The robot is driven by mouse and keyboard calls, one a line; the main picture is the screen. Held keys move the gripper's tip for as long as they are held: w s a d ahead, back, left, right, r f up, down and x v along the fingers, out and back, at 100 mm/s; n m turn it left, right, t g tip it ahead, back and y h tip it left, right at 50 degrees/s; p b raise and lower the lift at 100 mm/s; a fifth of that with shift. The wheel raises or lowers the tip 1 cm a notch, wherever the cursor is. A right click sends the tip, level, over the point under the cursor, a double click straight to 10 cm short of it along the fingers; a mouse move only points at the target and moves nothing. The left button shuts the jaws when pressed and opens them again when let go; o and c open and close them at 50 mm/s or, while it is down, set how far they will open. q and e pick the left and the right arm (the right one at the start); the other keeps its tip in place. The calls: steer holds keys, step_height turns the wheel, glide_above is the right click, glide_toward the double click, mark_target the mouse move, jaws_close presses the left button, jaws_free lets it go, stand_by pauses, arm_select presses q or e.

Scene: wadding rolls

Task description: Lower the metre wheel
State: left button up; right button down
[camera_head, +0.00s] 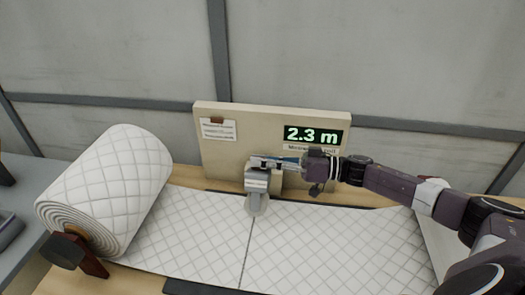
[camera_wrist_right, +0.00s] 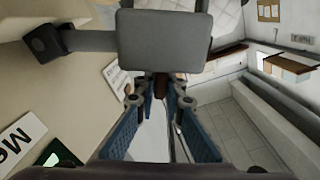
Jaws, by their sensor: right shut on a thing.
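The metre wheel (camera_head: 257,203) is a grey wheel under a grey housing (camera_head: 257,181), in front of the beige board. It hangs over the back part of the quilted white wadding (camera_head: 190,235); I cannot tell whether it touches. My right gripper (camera_head: 272,162) reaches in from the right at the top of the housing. In the right wrist view, the grey housing (camera_wrist_right: 165,40) fills the top middle. The blue-padded fingers (camera_wrist_right: 160,103) close around a small brown part (camera_wrist_right: 161,86) below it, mostly hidden. My left gripper is not in view.
A thick wadding roll (camera_head: 105,185) lies at the left on a dark red holder (camera_head: 90,260). The beige board (camera_head: 225,160) carries a display (camera_head: 312,136) reading 2.3 m and a paper note (camera_head: 218,130). A grey surface (camera_head: 30,190) is at the far left.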

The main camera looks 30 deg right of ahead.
mark_target(260, 181)
steer(key=f+n, duration=0.1)
steer(key=s+a+f+n, duration=0.1)
steer(key=s+f+n+b, duration=0.1)
steer(key=shift+a+f+n, duration=0.15)
steer(key=shift+a+n, duration=0.1)
steer(key=shift+n, duration=0.05)
steer(key=shift+s+a+f, duration=0.15)
steer(key=shift+s+f, duration=0.1)
steer(key=shift+f, duration=0.55)
steer(key=c, duration=2.3)
jaws_free()
steer(key=shift+c, duration=0.2)
steer(key=o, duration=0.4)
steer(key=shift+c, duration=0.2)
steer(key=shift+r, duration=0.2)
steer(key=v, duration=1.2)
steer(key=shift+f, duration=0.1)
